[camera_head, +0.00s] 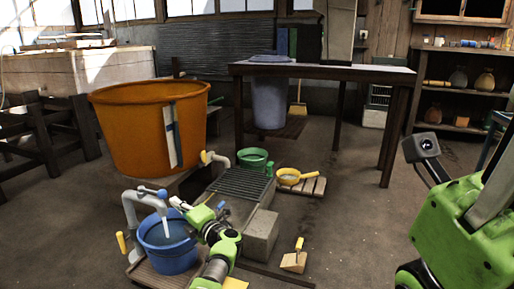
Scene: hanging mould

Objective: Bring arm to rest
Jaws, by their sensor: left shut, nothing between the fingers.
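My left gripper (180,204) shows small at the end of my green arm, which rises from the bottom edge. A green arm part of mine fills the right edge. My right gripper does not show.
A large orange tub (140,135) stands behind the blue bucket. A grating (240,184), a concrete block (262,236), a green bowl (251,160) and a yellow ladle (290,178) are close by. A dark table (322,71) stands behind. Floor at centre right is clear.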

